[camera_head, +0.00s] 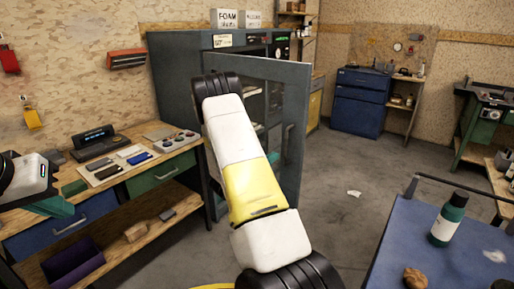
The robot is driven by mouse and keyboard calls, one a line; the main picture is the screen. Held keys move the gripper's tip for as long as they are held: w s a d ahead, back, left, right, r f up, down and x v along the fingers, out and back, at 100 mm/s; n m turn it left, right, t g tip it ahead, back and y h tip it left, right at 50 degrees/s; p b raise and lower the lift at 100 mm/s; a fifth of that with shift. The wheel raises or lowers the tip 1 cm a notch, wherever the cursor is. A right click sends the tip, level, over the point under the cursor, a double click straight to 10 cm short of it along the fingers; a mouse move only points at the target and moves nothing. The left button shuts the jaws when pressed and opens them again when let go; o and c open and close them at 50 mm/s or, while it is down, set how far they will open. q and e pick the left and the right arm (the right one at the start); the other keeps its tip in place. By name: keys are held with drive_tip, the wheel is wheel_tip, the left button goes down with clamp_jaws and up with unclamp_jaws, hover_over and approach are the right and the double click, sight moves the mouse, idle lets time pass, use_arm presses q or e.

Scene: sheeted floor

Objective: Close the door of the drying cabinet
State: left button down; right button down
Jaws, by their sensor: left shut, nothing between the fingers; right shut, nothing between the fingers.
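The drying cabinet (172,82) is a tall dark grey unit against the back wall. Its grey door (297,135), with glass panes and a handle (287,138) near its right edge, stands wide open, swung out into the room. My white and yellow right arm crosses in front of the door's left part and hides some of it; I cannot tell whether they touch. My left gripper (58,208) is at the left edge, shut and empty, by the wooden workbench and far from the door.
The wooden workbench (170,158) on the left carries a keypad device and small items. A blue table (408,240) at the lower right holds a green bottle (449,217). The floor (335,215) right of the door is open, with a pale scrap (354,193).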

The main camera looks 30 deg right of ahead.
sight(297, 143)
drive_tip(key=x, duration=1.3)
drive_tip(key=shift+w+d, duration=0.1)
drive_tip(key=shift+d, duration=0.1)
drive_tip(key=shift+d, duration=0.1)
